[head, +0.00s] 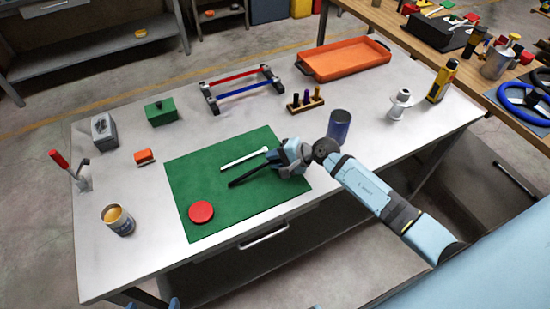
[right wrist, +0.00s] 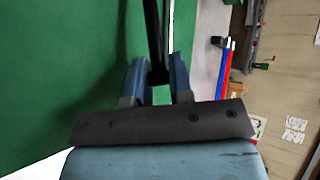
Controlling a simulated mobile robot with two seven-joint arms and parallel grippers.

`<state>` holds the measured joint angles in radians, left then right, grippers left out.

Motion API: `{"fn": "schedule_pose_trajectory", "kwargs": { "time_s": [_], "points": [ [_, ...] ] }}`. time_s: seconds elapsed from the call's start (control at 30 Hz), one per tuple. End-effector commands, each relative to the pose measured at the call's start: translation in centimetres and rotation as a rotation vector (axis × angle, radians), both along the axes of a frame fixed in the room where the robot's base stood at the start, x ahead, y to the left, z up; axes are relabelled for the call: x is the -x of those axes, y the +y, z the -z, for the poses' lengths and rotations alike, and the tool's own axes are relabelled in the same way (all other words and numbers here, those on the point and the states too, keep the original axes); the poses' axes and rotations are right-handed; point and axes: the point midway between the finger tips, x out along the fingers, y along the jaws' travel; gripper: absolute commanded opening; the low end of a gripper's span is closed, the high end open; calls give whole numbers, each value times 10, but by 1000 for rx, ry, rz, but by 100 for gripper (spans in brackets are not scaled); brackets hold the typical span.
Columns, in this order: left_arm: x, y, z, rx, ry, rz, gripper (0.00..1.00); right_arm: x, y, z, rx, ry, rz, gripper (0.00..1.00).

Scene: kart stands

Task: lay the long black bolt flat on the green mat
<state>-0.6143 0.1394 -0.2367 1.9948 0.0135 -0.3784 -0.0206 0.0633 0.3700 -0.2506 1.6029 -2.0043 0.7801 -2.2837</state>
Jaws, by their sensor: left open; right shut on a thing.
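The long black bolt (head: 249,175) is above the green mat (head: 190,174), its free end pointing left in the head view. My right gripper (head: 278,160) is shut on its right end. In the right wrist view the bolt (right wrist: 153,38) runs up from between the two blue fingers (right wrist: 157,80), with a soft shadow on the mat (right wrist: 50,70) beside it. I cannot tell exactly how high the bolt is or whether its far end touches the mat. Only the blue fingertips of my left gripper (head: 152,304) show at the bottom edge, apart and empty, away from the bolt.
On the mat lie a white rod-like tool (head: 243,159), just behind the bolt, and a red disc (head: 201,212) at the front left. A dark blue cylinder (head: 338,126) stands right of the mat.

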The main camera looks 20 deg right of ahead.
Motion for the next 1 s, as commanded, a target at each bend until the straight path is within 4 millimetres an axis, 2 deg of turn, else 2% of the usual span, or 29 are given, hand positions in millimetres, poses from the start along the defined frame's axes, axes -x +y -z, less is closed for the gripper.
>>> {"fn": "schedule_pose_trajectory", "kwargs": {
  "time_s": [0.07, 0.1, 0.2, 0.63, 0.77, 1.0],
  "points": [
    [0, 0, 0, -1, 0, -1, 98, 0, 0, -1, -1, -1, 0, 0],
    [0, 0, 0, -1, 0, -1, 98, 0, 0, -1, -1, -1, 0, 30],
    [0, 1, 0, -2, -1, -1, 98, 0, 0, 0, 0, 0, 0, 50],
    [0, 1, 3, -3, 0, -2, 98, 5, -6, -3, 2, -1, 0, 50],
    [0, 2, 7, -3, 0, -2, 98, 18, -21, -13, 6, -2, -3, 50],
    [0, 1, 18, -3, 0, -2, 98, 51, -56, -41, 7, 0, -3, 50]
  ]
}}
